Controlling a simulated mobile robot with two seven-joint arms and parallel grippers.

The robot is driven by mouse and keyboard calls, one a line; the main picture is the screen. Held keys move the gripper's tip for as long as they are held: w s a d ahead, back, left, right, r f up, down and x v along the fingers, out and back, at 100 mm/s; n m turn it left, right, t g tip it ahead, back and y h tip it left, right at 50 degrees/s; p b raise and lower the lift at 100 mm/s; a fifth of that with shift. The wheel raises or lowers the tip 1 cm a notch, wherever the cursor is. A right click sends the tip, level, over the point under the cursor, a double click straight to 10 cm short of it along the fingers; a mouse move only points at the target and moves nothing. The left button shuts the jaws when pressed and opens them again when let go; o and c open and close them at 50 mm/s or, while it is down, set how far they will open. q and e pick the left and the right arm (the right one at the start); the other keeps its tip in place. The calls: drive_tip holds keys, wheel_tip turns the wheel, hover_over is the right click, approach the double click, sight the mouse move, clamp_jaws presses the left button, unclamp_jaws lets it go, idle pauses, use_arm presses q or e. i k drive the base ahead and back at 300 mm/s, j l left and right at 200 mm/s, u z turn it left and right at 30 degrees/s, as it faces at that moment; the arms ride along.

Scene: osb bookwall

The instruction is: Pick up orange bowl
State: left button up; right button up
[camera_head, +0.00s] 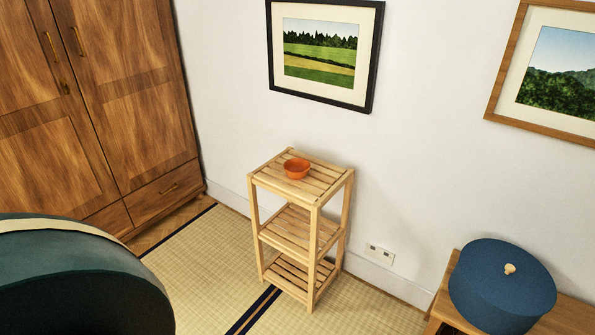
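An orange bowl (296,168) sits upright on the top slatted shelf of a small light-wood stand (322,190). The bowl is near the middle of that top and looks empty. The stand has two lower slatted shelves, both bare, and stands against the white wall. Neither of my grippers is in view, and nothing touches the bowl.
A wooden wardrobe (110,110) fills the left. A blue lidded round container (502,287) sits on a low wooden bench (440,297) at lower right. A dark rounded shape (80,280) covers the lower left. The tatami floor (205,265) before the stand is clear.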

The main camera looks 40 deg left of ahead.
sight(296, 169)
drive_tip(key=i+j, duration=0.6)
drive_tip(key=i+j+u, duration=0.15)
drive_tip(key=i+j, duration=0.4)
drive_tip(key=i, duration=0.25)
